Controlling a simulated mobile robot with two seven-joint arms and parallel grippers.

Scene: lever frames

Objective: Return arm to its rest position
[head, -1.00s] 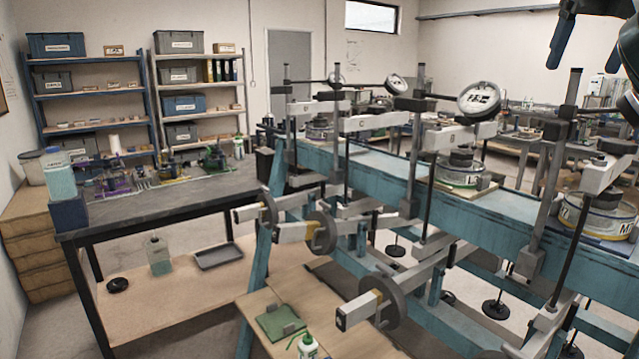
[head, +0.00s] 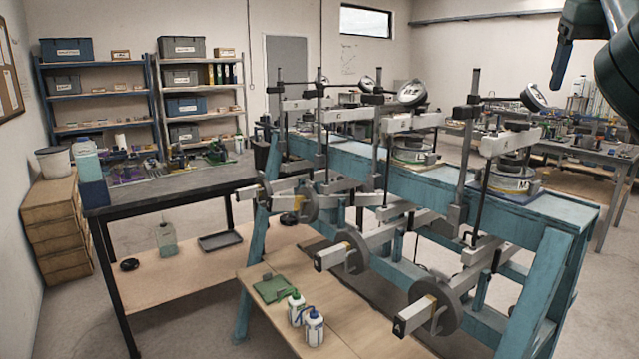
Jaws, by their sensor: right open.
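My right gripper (head: 562,70) shows at the top right edge of the head view, dark and high above the blue lever bench (head: 545,215). One finger hangs down clearly; the other is hard to make out. It is open, and I see nothing between its fingers. A dark rounded part of my right arm (head: 620,75) lies beside it, cut off by the picture edge. My left gripper is not in view.
The bench carries lever frames with dials, such as this dial (head: 412,92), and weights on projecting beams (head: 435,305). A low wooden table (head: 345,295) holds bottles (head: 313,327). A dark worktable (head: 185,185) and shelves (head: 200,105) stand left.

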